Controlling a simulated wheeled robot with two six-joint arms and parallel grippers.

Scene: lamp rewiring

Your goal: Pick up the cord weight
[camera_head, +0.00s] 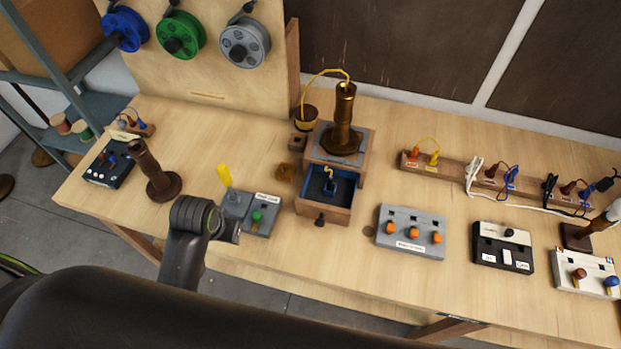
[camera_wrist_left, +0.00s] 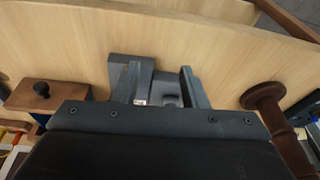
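I cannot make out for certain which thing is the cord weight. A dark blue piece with a yellow hook (camera_head: 329,182) sits in the open blue-lined drawer (camera_head: 322,212) under the lamp. A small rough brown piece (camera_head: 286,172) lies left of that drawer. My left gripper (camera_head: 230,231) is over the table's front, close to the grey switch box (camera_head: 263,216) with the yellow lever and green knob. In the left wrist view, its two grey fingers (camera_wrist_left: 162,88) stand apart, with grey surfaces behind them and nothing clearly held. My right gripper is out of view.
The brass lamp (camera_head: 344,125) stands on the drawer unit. A brown post (camera_head: 158,173) stands left of my gripper. Grey, black and white control boxes (camera_head: 410,232) line the right front. A plug strip (camera_head: 447,168) with cords lies behind them. Bare wood separates these groups.

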